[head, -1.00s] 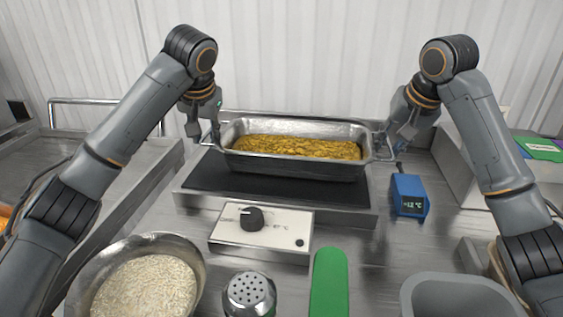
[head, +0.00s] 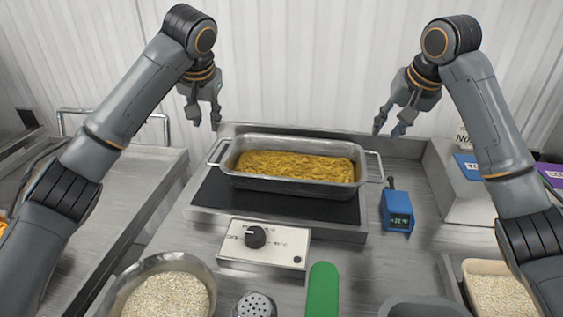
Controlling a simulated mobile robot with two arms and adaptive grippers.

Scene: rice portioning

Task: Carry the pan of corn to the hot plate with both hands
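The metal pan of corn (head: 290,186) sits on the black top of the hot plate (head: 216,197) in the head view, with its two wire handles sticking out at the left and right ends. The yellow corn fills its inside. My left gripper (head: 206,122) is above and behind the pan's left handle, fingers apart and empty. My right gripper (head: 387,128) is above and behind the right handle, fingers apart and empty. Neither gripper touches the pan.
The control box with a black knob (head: 255,237) is in front. A blue thermometer (head: 397,212) stands right of the hot plate. A rice bowl (head: 128,288), a shaker (head: 255,305) and a green-handled tool (head: 323,290) are in the foreground. A white box (head: 458,195) stands at right.

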